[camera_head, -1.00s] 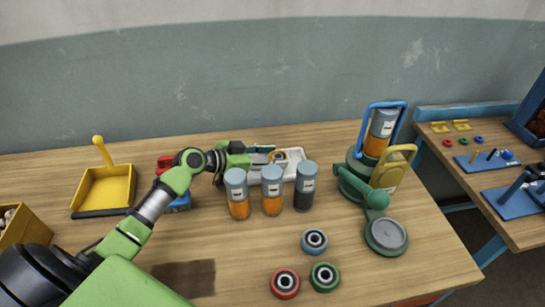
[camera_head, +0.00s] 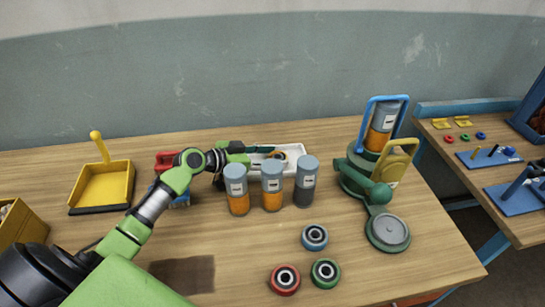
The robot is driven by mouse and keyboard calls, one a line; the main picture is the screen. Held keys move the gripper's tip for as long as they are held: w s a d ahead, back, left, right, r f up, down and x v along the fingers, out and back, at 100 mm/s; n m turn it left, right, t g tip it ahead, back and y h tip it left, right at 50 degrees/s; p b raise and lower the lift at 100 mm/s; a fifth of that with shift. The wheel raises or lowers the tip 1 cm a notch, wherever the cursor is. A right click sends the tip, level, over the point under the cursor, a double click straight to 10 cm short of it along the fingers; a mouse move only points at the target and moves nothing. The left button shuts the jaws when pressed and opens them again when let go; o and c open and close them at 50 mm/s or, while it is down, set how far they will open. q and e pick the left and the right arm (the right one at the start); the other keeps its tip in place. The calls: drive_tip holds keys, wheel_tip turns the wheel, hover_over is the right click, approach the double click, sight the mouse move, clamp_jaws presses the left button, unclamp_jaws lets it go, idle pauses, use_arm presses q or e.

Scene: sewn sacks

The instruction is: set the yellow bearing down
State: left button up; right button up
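The yellow bearing (camera_head: 278,155), a small ring with a dark centre, shows at the white tray (camera_head: 299,160) behind the jars. My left gripper (camera_head: 264,153) reaches in from the left over the tray, with its fingertips at the bearing's left side. The fingers are small and partly overlapped by the tray and bearing, so I cannot tell whether they grip it or stand apart from it. I also cannot tell whether the bearing touches the tray floor. My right gripper is not in view.
Three grey-topped jars (camera_head: 272,188) stand just in front of the tray. Blue (camera_head: 314,237), red (camera_head: 285,279) and green (camera_head: 325,273) bearings lie at the front. A green stand (camera_head: 387,231) is at right, a yellow dustpan (camera_head: 103,186) at left. A second table (camera_head: 470,142) is far right.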

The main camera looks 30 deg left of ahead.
use_arm(q)
drive_tip(key=shift+o, duration=1)
drive_tip(key=shift+r+p, duration=0.25)
drive_tip(key=shift+p, duration=0.1)
drive_tip(key=shift+r+p, duration=0.4)
drive_tip(key=shift+p, duration=0.15)
drive_tip(key=b+v, duration=0.2)
drive_tip(key=v, duration=0.4)
drive_tip(key=shift+s+a, duration=0.2)
drive_tip(key=shift+s, duration=0.15)
drive_tip(key=shift+s+a+r, duration=0.15)
drive_tip(key=shift+s+r, duration=0.1)
